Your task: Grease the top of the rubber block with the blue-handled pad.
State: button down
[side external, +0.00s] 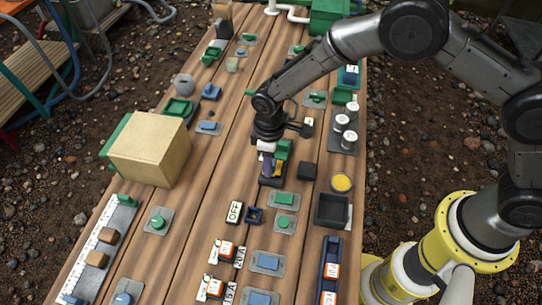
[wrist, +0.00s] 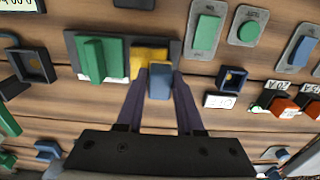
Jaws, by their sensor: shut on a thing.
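My gripper (side external: 267,171) is shut on the blue handle of the blue-handled pad (wrist: 160,82), over a dark holder (side external: 270,182). A yellow patch (wrist: 150,60) shows just behind the blue handle; I cannot tell whether it is part of the pad or of the holder. I also cannot tell whether the pad is lifted. A green-handled piece (wrist: 98,58) stands in the same holder beside it. A small black block (side external: 307,170), likely the rubber block, lies right of the gripper in the side view.
A black open tray (side external: 332,210) stands near the tin. A small blue open box (side external: 254,215) and an OFF plate (side external: 234,212) lie close to the holder. A large tan box (side external: 150,148) stands at left. Several green and blue pieces on grey plates surround the area.

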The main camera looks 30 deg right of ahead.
jog(key=shift+s+a, duration=0.7)
jog(key=shift+r, duration=0.1)
jog(key=shift+r, duration=2.95)
notch_tip(320, 180, up, 3)
